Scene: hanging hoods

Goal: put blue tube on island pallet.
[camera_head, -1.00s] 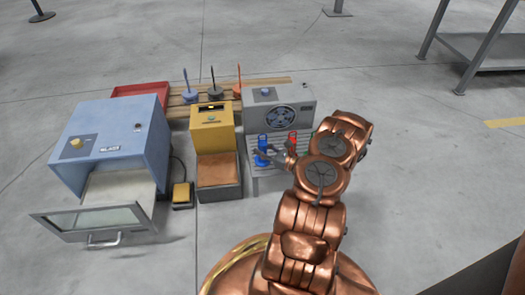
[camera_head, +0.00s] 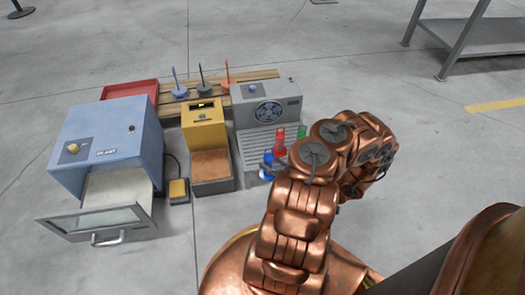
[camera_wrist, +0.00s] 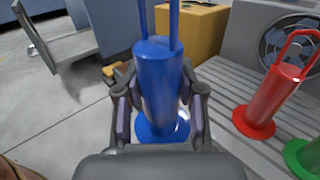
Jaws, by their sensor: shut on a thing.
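The blue tube (camera_wrist: 157,85) stands between my gripper's fingers (camera_wrist: 158,105) in the wrist view, with both pads against its sides and its round base below. In the head view, the blue tube (camera_head: 267,160) shows just left of my arm, which hides most of my gripper. Its base overlaps the near edge of the grey slatted bench; I cannot tell whether it touches.
A red tube (camera_wrist: 272,97) and a green tube (camera_wrist: 306,158) stand on the slatted bench, right of my gripper. A grey fan machine (camera_head: 266,103), yellow machine (camera_head: 204,128) and blue oven (camera_head: 108,140) with its door open stand in a row. A red tray (camera_head: 130,88) lies behind.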

